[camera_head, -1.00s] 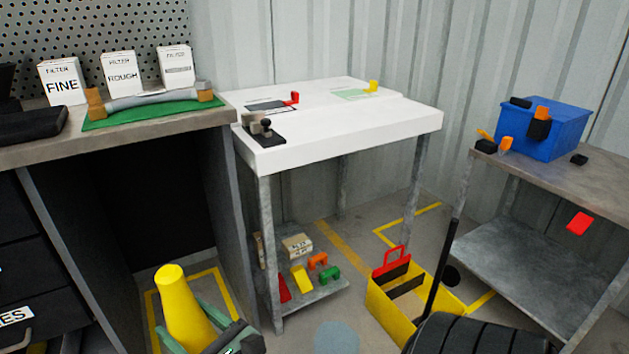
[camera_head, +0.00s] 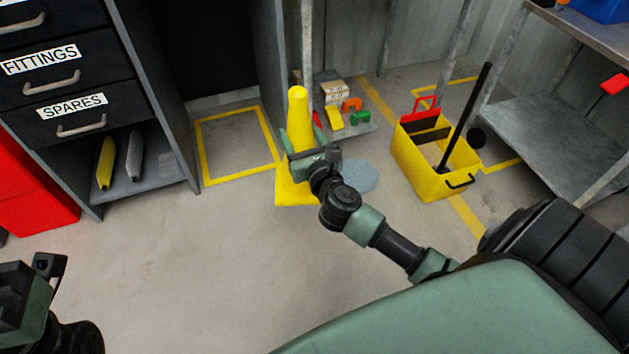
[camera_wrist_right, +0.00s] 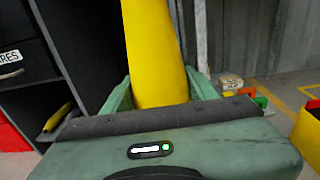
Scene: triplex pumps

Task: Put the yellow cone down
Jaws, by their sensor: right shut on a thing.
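The yellow cone (camera_head: 298,108) is upright in my right gripper (camera_head: 301,143), in the middle of the head view. Its square yellow base (camera_head: 296,192) shows below the gripper, which hides part of the cone's body. I cannot tell whether the base touches the floor. In the right wrist view the cone (camera_wrist_right: 153,50) stands between the two green fingers (camera_wrist_right: 160,88), which are closed around it. A yellow-taped square (camera_head: 236,145) on the floor lies to the left of the cone and is empty. My left gripper (camera_head: 48,268) shows only partly at the lower left.
A yellow mop bucket (camera_head: 432,158) with a black handle stands to the right. A dark drawer cabinet (camera_head: 150,75) stands left. A grey-blue floor patch (camera_head: 360,176) is beside the cone. The front floor is clear.

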